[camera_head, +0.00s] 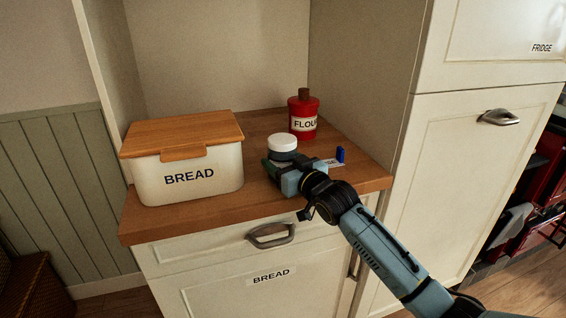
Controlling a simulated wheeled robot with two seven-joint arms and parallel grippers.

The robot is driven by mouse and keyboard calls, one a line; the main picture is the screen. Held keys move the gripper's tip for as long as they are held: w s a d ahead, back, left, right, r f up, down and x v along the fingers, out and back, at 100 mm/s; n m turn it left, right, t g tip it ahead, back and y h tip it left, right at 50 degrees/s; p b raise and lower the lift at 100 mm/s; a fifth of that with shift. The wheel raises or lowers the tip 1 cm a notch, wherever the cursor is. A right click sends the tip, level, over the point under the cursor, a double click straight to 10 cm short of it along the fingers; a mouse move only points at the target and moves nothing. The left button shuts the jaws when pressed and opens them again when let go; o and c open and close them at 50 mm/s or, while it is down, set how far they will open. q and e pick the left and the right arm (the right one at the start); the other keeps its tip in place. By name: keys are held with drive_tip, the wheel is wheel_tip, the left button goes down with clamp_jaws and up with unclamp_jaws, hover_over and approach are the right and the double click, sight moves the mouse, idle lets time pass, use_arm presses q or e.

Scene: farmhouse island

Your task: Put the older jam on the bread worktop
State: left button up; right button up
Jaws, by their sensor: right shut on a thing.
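A jar with a white lid (283,143) stands at or just above the wooden bread worktop (260,207), between the bread bin and the flour canister. Its body is mostly hidden behind my right gripper (277,170), which is shut on it. I cannot tell whether the jar's base touches the wood, and no date or label on it can be read. The worktop is above a cabinet door labelled BREAD (271,275). My left gripper is not in view.
A cream bread bin (190,178) with a wooden lid fills the worktop's left side. A red flour canister (303,116) stands at the back right. A small blue object (340,154) and a white card lie right of the gripper. The fridge cabinet (480,165) rises at right.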

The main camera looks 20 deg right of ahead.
drive_tip(key=o, duration=1.3)
drive_tip(key=shift+c, duration=0.2)
drive_tip(key=shift+s, duration=0.25)
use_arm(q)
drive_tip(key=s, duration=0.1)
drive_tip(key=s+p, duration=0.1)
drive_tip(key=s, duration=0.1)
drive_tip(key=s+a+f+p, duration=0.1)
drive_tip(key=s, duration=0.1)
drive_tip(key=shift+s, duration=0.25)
use_arm(e)
drive_tip(key=s+d, duration=0.2)
drive_tip(key=s, duration=0.9)
drive_tip(key=shift+s, duration=0.2)
